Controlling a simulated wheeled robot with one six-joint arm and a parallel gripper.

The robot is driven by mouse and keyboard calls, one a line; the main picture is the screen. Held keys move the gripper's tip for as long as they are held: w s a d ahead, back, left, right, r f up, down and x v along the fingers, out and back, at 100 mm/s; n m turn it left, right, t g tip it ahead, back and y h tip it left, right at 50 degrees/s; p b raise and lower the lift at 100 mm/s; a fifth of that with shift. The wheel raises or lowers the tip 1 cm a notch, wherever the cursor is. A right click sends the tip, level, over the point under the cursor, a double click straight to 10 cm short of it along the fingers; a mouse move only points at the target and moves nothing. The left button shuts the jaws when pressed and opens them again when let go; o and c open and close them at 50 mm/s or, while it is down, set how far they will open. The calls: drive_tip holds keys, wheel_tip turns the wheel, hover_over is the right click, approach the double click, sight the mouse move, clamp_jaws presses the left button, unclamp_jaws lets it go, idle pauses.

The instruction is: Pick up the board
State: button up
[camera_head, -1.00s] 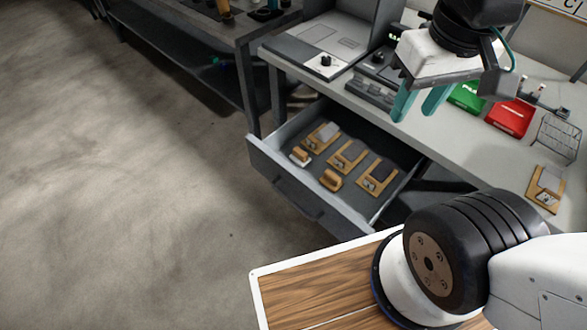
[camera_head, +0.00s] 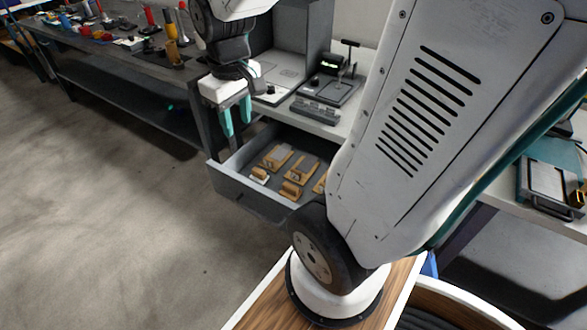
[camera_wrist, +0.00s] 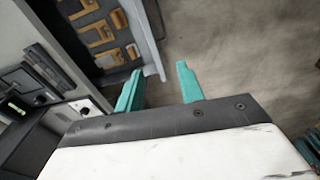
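Several small tan boards with grey parts on them lie in the open drawer. One board (camera_head: 277,156) is at the back left, and another board (camera_head: 302,168) is beside it. Part of the row is hidden behind my arm. Boards also show in the wrist view, one (camera_wrist: 97,34) near the upper left.
The grey drawer (camera_head: 232,186) is pulled out from under the workbench. Small tan blocks (camera_head: 291,190) lie in its front part. A device with a lever (camera_head: 338,80) stands on the bench. A dark table (camera_head: 115,58) with tools is at the left. The floor in front is clear.

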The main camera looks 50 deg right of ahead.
drive_tip(key=w+d+f, duration=0.4)
drive_tip(key=d+f, duration=0.3)
hover_over(295, 171)
drive_tip(key=shift+n+g, duration=0.3)
drive_tip(key=shift+g, duration=0.1)
drive_tip(key=f, duration=2)
drive_tip(key=shift+w+d, duration=0.1)
drive_tip(key=shift+w, duration=0.25)
drive_tip(key=f, duration=0.5)
drive_tip(key=s+f, duration=0.1)
drive_tip(key=f, duration=0.2)
drive_tip(key=shift+f, duration=0.25)
clamp_jaws()
